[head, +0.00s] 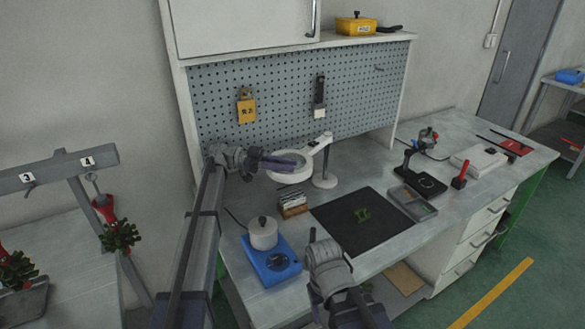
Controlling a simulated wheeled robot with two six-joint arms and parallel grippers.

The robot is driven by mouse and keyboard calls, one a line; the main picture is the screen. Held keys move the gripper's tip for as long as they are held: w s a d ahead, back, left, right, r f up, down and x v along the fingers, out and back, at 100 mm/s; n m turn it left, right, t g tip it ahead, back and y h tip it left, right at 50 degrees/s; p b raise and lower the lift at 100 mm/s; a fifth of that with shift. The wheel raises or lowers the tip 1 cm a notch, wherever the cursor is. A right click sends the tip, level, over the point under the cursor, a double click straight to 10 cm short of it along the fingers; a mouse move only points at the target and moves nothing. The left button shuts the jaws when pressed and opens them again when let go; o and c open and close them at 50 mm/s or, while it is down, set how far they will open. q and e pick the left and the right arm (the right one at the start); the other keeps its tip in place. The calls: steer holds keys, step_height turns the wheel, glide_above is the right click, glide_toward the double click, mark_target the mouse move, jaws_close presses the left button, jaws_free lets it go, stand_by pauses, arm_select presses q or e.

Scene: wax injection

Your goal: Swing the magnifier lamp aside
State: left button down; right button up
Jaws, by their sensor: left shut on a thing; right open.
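The magnifier lamp is white, with a round lens head (290,173) on a jointed arm and an upright post with a round base (325,181) at the back of the workbench. My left gripper (284,162) reaches in from the left at the head's height and is shut on the rim of the lens head, on its left side. The fingers hide part of the rim. My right gripper (315,240) is low in front of the bench, open and apart from the lamp; its fingers are mostly hidden behind its own wrist.
A black mat (345,225) with a small green piece lies mid-bench. A blue heater with a white pot (263,233) and a small rack (292,204) stand left of it. A grey tray (413,202) and black-based stand (420,180) are to the right. The pegboard (280,105) rises behind.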

stand_by(0.3)
arm_select(q)
steer(key=c, duration=0.7)
jaws_free()
steer(key=shift+o, duration=0.2)
steer(key=shift+r, duration=0.15)
step_height(320, 180, up, 10)
steer(key=p, duration=1)
